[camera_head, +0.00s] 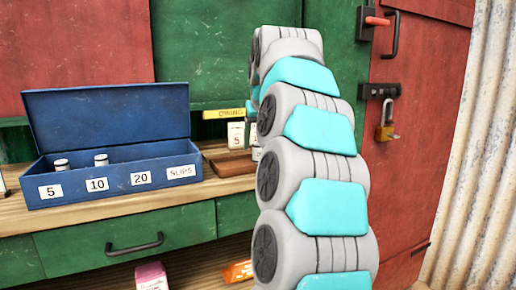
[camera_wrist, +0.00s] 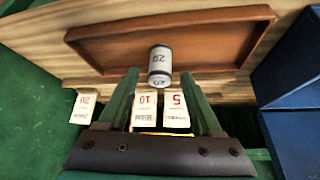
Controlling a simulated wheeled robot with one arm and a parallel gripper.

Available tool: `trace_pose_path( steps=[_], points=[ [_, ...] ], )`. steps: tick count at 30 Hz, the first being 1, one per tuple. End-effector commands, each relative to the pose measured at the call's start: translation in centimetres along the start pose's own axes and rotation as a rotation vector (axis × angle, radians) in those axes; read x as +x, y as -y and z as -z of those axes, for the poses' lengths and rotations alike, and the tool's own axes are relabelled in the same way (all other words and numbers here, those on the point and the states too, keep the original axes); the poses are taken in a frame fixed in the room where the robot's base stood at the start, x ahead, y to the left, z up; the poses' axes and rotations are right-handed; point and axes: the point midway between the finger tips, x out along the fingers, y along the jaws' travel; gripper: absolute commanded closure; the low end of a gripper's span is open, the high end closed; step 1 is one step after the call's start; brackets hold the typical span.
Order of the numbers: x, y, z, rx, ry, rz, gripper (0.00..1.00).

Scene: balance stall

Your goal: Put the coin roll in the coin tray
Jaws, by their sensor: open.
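The coin roll (camera_wrist: 160,60), white with a dark band and marked 20, is at the wooden tray (camera_wrist: 95,48) in the wrist view. My gripper (camera_wrist: 160,76) has two green fingers, open and empty. The roll is just beyond and between the fingertips, not gripped. In the head view my arm hides the gripper and most of the wooden tray (camera_head: 230,166). A blue box (camera_head: 110,184) with its lid up stands left of my arm, its front labelled 5, 10, 20 and SLIPS. Two white rolls (camera_head: 101,159) (camera_head: 62,164) show inside it.
Small cards marked 5 (camera_wrist: 176,110), 10 (camera_wrist: 145,108) and 20 (camera_wrist: 82,106) stand beside the wooden tray. The blue box (camera_wrist: 288,85) fills the right edge of the wrist view. A red door (camera_head: 420,150) with a padlock is right of my arm.

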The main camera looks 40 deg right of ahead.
Motion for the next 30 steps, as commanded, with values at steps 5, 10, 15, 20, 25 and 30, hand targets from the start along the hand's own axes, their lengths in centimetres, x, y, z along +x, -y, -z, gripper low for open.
trace_pose_path(
  steps=[5,10,15,20,25,30],
  points=[
    [-3.2,0.0,0.2,0.001,-0.005,-0.001,0.34],
    [-5.7,0.0,0.1,0.000,-0.003,-0.001,0.34],
    [-7.6,0.0,0.2,0.000,-0.001,-0.001,0.34],
    [-8.8,0.0,0.1,-0.001,-0.001,-0.001,0.34],
    [-9.1,0.0,0.0,-0.001,0.000,0.000,0.34],
    [-9.1,0.0,0.0,-0.001,0.000,0.000,0.34]
  ],
)
